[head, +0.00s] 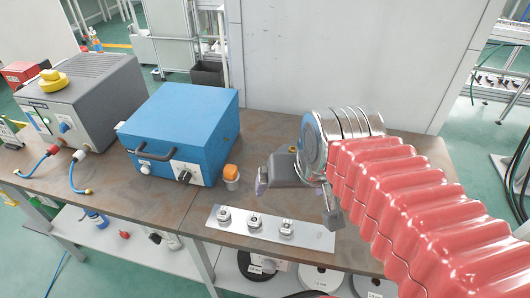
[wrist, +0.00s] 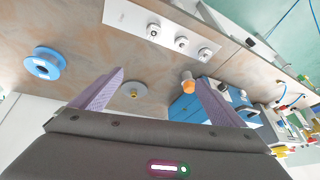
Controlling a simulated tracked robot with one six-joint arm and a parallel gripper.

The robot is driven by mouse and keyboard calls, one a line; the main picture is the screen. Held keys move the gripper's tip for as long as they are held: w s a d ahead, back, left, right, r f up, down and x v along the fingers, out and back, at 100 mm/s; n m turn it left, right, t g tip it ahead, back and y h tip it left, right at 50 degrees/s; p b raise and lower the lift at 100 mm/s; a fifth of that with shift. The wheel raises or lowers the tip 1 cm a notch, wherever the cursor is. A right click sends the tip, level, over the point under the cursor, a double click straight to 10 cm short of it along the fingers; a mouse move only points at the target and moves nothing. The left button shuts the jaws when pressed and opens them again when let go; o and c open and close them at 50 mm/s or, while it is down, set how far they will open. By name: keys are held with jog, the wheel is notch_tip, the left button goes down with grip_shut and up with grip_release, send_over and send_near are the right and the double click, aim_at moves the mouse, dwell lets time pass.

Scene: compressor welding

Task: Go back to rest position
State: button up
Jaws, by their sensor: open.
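My gripper (head: 296,201) hangs above the right half of the brown workbench in the head view, to the right of the orange-capped bottle. In the wrist view my gripper (wrist: 159,76) shows two purple-grey fingers spread wide apart with nothing held between them. A grey disc with a brass centre (wrist: 133,92) lies on the bench, seen between the fingers. My arm hides the right part of the bench in the head view.
A metal plate with three fittings (head: 270,228) lies at the bench's front edge. A blue box (head: 182,135), an orange-capped bottle (head: 231,178) and a grey machine (head: 84,97) stand to the left. A blue spool (wrist: 45,63) shows in the wrist view.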

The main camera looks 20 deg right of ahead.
jog(key=s+a+n, duration=0.1)
jog(key=a+n, duration=0.1)
jog(key=shift+s+f+n, duration=0.25)
jog(key=shift+s+n, duration=0.15)
dwell(1.1)
